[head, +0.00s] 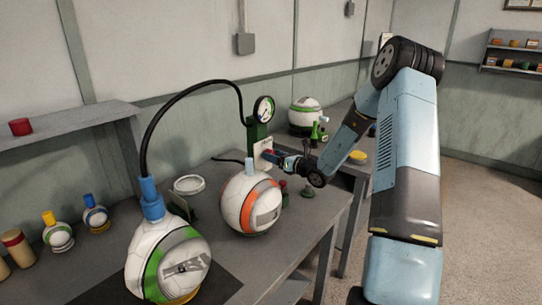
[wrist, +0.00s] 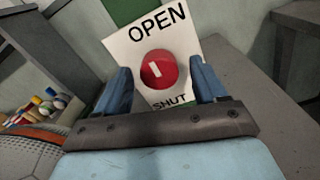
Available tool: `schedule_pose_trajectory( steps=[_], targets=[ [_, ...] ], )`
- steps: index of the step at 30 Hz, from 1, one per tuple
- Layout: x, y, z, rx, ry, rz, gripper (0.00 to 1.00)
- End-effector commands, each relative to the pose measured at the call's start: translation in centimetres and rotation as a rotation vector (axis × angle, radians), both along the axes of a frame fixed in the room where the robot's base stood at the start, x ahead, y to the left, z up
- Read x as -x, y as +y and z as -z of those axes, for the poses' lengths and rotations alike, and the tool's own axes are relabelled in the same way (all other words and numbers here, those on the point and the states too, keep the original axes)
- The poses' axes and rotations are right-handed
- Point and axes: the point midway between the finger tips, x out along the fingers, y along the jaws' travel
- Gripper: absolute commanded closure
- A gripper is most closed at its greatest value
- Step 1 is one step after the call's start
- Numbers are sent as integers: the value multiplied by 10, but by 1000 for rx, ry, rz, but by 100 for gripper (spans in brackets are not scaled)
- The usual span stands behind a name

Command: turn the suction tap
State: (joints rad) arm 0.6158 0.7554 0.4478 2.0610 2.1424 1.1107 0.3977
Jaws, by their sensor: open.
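The suction tap is a round red knob (wrist: 166,76) with a short white mark on its face. It sits on a white plate (wrist: 122,45) lettered OPEN at the top and SHUT at the bottom. The white mark runs roughly along the line between the two words; I cannot tell which end is the pointer. My gripper (wrist: 167,88) is open, with one blue finger at each side of the knob and gaps still showing. In the head view my gripper (head: 277,156) is at the plate (head: 261,148) below the gauge.
An orange-striped ball (head: 236,204) stands just left of my gripper, and a green-striped ball (head: 146,262) with a hose is nearer. A pressure gauge (head: 264,109) on a green post rises above the plate.

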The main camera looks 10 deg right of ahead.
Motion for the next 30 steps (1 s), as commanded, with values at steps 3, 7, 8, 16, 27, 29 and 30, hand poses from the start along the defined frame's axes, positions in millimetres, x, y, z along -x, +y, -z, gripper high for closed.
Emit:
schedule_pose_trajectory(
  steps=[3,7,8,16,27,29,30],
  targets=[
    [-11,8,0,1,-1,0,29],
    [-17,13,0,1,-1,-1,29],
    [-18,14,0,1,-1,-1,29],
    [-19,14,0,1,-1,0,29],
    [-19,14,0,0,0,0,61],
    [-19,13,0,1,0,1,67],
    [-19,13,0,1,0,1,71]
  ],
)
